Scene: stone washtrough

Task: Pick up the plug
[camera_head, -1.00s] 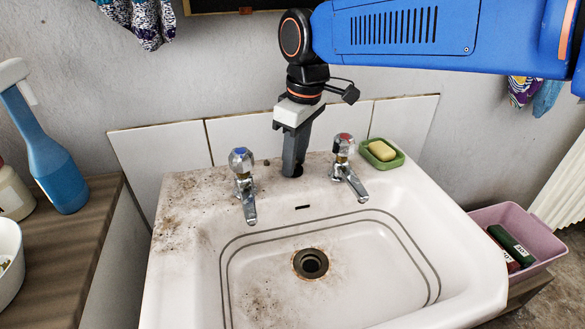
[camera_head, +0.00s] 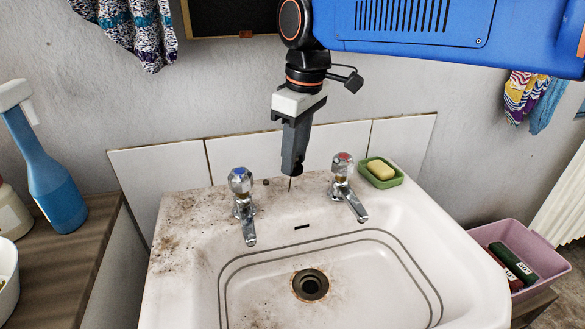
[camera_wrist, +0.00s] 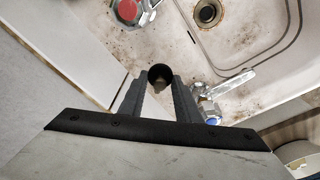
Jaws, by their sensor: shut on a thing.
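The plug, a small dark round piece (camera_wrist: 160,73), sits between the fingertips of my gripper (camera_wrist: 159,82) in the wrist view. In the head view my gripper (camera_head: 292,166) points down, shut on the plug (camera_head: 298,169), above the sink's back ledge between the two taps. The plug looks clear of the ledge. Its far side is hidden by the fingers.
The stained white sink (camera_head: 350,270) has an open drain (camera_head: 310,285). The blue-topped tap (camera_head: 241,190) and red-topped tap (camera_head: 343,180) flank my gripper. A green soap dish (camera_head: 381,180) is at right, a blue spray bottle (camera_head: 45,170) at left, a pink bin (camera_head: 545,262) lower right.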

